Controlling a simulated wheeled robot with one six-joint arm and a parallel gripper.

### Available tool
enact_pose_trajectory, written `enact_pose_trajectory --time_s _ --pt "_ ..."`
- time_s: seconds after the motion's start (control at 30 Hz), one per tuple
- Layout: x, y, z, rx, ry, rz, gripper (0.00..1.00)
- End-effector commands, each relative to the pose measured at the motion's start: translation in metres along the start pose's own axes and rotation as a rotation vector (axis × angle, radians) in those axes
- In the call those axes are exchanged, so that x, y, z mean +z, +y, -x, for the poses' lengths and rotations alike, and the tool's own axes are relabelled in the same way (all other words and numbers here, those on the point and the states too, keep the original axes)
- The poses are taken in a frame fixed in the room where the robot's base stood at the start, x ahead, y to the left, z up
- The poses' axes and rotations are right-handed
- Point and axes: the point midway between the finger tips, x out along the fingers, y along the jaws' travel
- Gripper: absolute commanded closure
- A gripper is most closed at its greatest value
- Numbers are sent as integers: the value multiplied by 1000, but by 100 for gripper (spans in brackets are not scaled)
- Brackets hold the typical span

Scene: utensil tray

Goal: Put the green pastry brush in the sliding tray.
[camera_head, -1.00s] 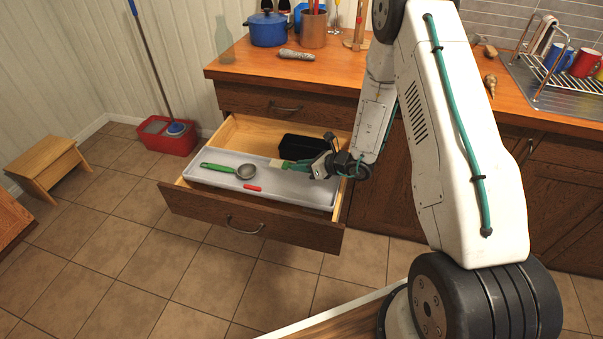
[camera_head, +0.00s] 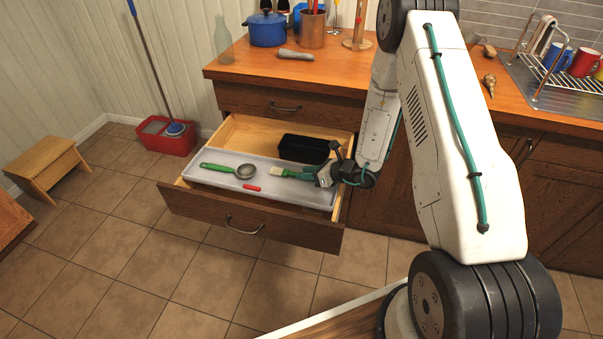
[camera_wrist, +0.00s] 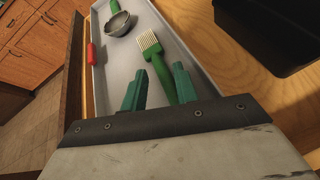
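The green pastry brush (camera_wrist: 163,72) with pale bristles lies over the grey sliding tray (camera_wrist: 115,75) in the wrist view. In the head view the brush (camera_head: 280,172) is at the right part of the tray (camera_head: 215,180), bristles pointing left. My gripper (camera_wrist: 158,82) has its two teal fingers apart, with the brush handle between them, close to the right finger, which hides the handle's end. In the head view my gripper (camera_head: 306,174) is at the tray's right end, just right of the brush.
A green-handled ladle or strainer (camera_head: 245,171) and a small red item (camera_head: 251,187) lie in the tray. A black bin (camera_head: 303,148) stands behind it in the open drawer (camera_head: 250,229). The counter (camera_head: 340,73) is above and behind.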

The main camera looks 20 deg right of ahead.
Motion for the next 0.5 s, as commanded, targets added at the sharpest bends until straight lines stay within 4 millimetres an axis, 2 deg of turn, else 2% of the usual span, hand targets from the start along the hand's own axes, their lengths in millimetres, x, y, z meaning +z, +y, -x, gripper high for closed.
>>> enact_pose_trajectory --time_s 0.1,0.3,0.5 --pt "1 -1 28 -5 -2 -2 70" --pt "0 -1 68 -3 -1 -1 70" --pt "0 -1 91 -2 -1 0 70"
